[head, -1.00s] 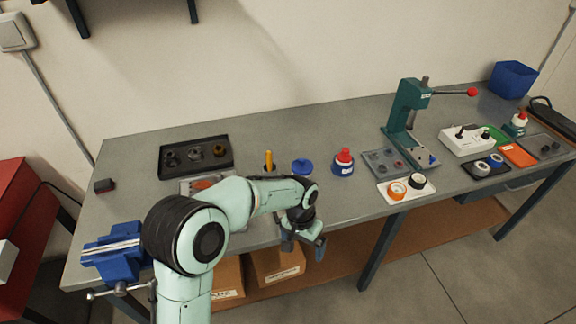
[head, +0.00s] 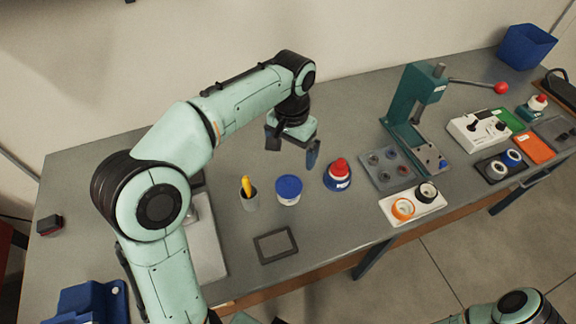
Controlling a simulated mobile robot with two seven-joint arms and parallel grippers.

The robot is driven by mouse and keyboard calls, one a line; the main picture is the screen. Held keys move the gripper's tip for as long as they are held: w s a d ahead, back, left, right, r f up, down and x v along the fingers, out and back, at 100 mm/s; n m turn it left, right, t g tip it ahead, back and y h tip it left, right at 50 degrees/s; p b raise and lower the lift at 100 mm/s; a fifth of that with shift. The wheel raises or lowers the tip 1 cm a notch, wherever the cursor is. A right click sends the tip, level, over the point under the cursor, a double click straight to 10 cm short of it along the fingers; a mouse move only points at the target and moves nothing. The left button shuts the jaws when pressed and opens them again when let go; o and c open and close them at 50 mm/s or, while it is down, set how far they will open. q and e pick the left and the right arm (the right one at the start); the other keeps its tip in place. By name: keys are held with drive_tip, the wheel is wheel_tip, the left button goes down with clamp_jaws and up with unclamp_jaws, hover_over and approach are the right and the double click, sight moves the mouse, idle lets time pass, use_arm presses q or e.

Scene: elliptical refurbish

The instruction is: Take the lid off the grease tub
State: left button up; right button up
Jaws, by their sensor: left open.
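The grease tub (head: 288,199) looks like the small pale tub on the bench. Its round blue lid (head: 288,185) sits on top of it. My left gripper (head: 292,147) is open and empty, its two dark fingers apart. It hangs behind and above the tub in the picture, apart from the lid. My right gripper is out of view; only part of an arm of mine shows at the bottom right.
A grey cup with a yellow-handled tool (head: 249,195) stands left of the tub. A red-capped blue bottle (head: 338,176) stands to its right. A dark square frame (head: 277,246) lies in front. A green press (head: 415,110) stands further right.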

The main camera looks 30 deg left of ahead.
use_arm(q)
drive_tip(key=b, duration=0.1)
hover_over(289, 179)
drive_tip(key=f, duration=0.7)
drive_tip(key=shift+s+d+f, duration=0.1)
drive_tip(key=shift+s+d, duration=0.15)
drive_tip(key=shift+d, duration=0.05)
drive_tip(key=shift+w+f, duration=0.1)
drive_tip(key=shift+f, duration=0.35)
drive_tip(key=f, duration=0.5)
drive_tip(key=shift+w+a+b, duration=0.1)
drive_tip(key=shift+a+b, duration=0.15)
drive_tip(key=shift+b, duration=0.1)
drive_tip(key=shift+r, duration=0.1)
drive_tip(key=c, duration=0.9)
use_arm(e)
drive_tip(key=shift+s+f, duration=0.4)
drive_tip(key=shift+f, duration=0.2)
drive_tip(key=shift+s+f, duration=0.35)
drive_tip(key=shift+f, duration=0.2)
